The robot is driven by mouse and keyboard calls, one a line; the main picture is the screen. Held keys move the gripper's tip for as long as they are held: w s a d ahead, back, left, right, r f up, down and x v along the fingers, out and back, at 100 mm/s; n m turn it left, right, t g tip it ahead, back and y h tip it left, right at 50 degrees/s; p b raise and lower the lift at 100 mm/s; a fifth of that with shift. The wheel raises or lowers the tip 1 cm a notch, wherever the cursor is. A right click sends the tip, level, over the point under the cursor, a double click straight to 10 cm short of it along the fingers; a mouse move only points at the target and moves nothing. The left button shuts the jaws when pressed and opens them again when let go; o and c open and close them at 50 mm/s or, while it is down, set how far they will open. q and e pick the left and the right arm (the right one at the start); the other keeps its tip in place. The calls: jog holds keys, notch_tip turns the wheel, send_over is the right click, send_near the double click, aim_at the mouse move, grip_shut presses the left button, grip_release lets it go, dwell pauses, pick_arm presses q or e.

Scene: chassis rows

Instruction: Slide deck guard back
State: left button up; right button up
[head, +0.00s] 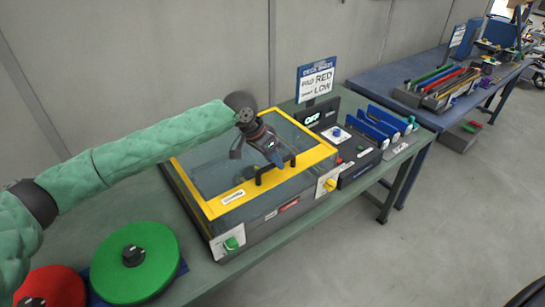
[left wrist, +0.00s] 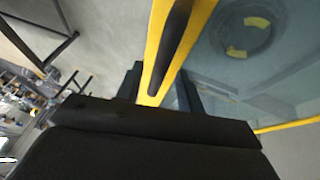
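The deck guard is a clear panel in a yellow frame (head: 313,157) over a grey box-shaped deck on the green bench. A black bar handle (head: 264,176) stands on the frame's front edge. My left gripper (head: 275,162) reaches down at this handle from behind. In the left wrist view the handle (left wrist: 174,45) runs toward the space between my two dark fingers (left wrist: 160,92). The fingers stand apart, with gaps beside the handle and yellow frame, so the gripper looks open. The panel seems to cover the deck. My right gripper is not in view.
Green (head: 155,262) and red (head: 55,287) discs lie at the front left. A sign reading RED and LOW (head: 317,80) stands behind. A black control box (head: 345,150) and blue-handled items (head: 375,127) sit right of the deck.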

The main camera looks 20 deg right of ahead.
pick_arm(q)
grip_shut()
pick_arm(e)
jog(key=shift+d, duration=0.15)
